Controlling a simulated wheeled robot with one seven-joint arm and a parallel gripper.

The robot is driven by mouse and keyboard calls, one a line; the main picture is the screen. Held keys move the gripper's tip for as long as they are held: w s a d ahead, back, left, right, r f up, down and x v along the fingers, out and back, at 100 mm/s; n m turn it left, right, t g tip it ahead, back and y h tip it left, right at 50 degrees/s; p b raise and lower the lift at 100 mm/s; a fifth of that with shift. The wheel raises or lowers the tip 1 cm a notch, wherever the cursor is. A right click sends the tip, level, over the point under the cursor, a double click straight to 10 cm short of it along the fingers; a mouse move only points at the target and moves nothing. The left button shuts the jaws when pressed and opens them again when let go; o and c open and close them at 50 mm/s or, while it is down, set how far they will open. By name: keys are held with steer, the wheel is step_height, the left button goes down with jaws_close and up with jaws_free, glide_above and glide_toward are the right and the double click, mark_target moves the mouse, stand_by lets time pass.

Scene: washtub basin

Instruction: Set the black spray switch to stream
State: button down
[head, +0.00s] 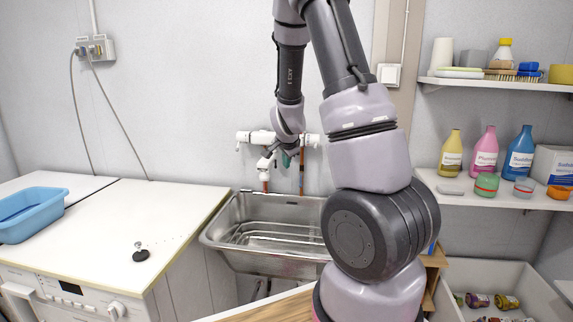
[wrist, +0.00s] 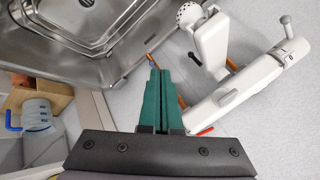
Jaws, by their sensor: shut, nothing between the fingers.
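The black spray switch (wrist: 194,58) is a small dark lever on the side of the white spout (wrist: 212,46) in the wrist view. The spout ends in a round spray head (wrist: 187,14). My gripper (wrist: 155,72) has green fingers pressed together and empty. Its tips are left of the switch and a little lower in the picture, apart from it. In the head view my gripper (head: 288,160) is beside the white tap (head: 265,163) on the wall above the sink. The switch cannot be made out there.
The white mixer bar (wrist: 250,86) with a grey handle (wrist: 287,26) runs right of my fingers. The metal sink (head: 265,225) lies below. A washing machine top (head: 100,225) is left; shelves with bottles (head: 485,150) are right.

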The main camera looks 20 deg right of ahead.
steer(key=shift+s+a+r, duration=0.3)
steer(key=shift+s+a, duration=0.05)
steer(key=shift+s, duration=0.3)
steer(key=shift+s+a+r, duration=0.3)
steer(key=shift+s+r, duration=0.05)
steer(key=shift+s, duration=0.35)
steer(key=shift+s+a+r, duration=0.3)
steer(key=shift+s+a, duration=0.05)
steer(key=shift+s, duration=0.3)
steer(key=s+a+r+n+y, duration=0.2)
steer(key=s+a+r+n, duration=0.15)
steer(key=r, duration=0.35)
steer(key=s+a+r+n+y, duration=0.2)
steer(key=s+a+r, duration=0.2)
steer(key=s+r, duration=0.15)
steer(key=s+a+r+n, duration=0.1)
steer(key=s+r+n, duration=0.2)
steer(key=s, duration=0.5)
steer(key=s+a+r+n, duration=0.2)
steer(key=s+r, duration=0.3)
steer(key=s, duration=0.3)
steer(key=shift+a+r+n+y, duration=0.3)
steer(key=shift+r+n+y, duration=0.1)
steer(key=shift+n, duration=0.05)
